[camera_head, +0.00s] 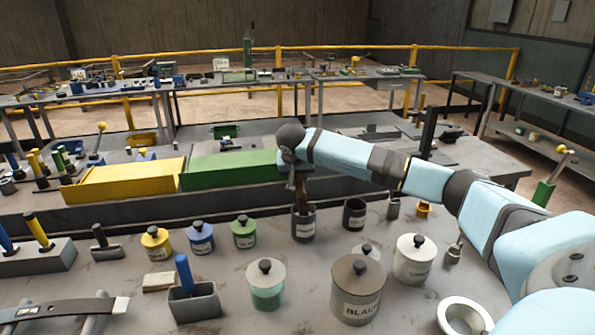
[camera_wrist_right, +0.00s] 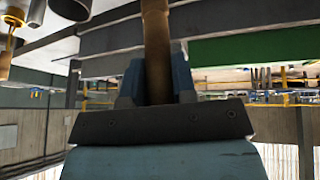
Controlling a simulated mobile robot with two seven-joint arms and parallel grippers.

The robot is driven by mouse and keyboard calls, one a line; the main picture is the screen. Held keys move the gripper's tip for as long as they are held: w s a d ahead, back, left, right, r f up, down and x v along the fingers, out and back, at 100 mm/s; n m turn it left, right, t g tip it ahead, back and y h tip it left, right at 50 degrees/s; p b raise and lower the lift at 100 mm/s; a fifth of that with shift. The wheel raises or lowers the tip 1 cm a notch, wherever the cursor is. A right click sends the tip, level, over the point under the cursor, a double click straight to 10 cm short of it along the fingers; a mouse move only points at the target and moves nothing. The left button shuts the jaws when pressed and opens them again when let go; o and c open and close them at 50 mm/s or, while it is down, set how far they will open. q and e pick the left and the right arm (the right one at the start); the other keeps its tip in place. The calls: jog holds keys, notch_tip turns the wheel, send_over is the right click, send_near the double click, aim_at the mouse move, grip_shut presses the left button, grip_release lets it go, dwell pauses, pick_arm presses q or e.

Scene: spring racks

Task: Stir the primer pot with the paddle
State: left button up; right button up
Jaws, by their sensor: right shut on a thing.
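My right gripper (camera_head: 292,178) is above the rear of the near bench, shut on the brown paddle (camera_head: 302,196). In the right wrist view the paddle (camera_wrist_right: 156,45) stands between the two blue-grey fingers of the gripper (camera_wrist_right: 157,82). In the head view the paddle is close to upright, and its lower end goes into the open mouth of a dark grey pot (camera_head: 303,229) with a pale label. The label is too small to read surely; this looks like the primer pot. The paddle's tip is hidden inside the pot. My left gripper is not in view.
A dark open pot (camera_head: 354,215) stands just right of the paddle's pot. A green lidded pot (camera_head: 244,236) is to its left. Larger lidded tins (camera_head: 357,305) and a white bowl (camera_head: 465,315) stand in front. Yellow (camera_head: 125,182) and green (camera_head: 230,169) boxes lie behind.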

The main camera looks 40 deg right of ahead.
aim_at(300, 193)
jog(key=shift+d+f+b, duration=0.15)
jog(key=shift+f+b, duration=0.3)
jog(key=shift+f, duration=0.6)
jog(key=shift+d+f+b, duration=0.15)
jog(key=shift+f+b, duration=0.25)
jog(key=shift+f, duration=0.6)
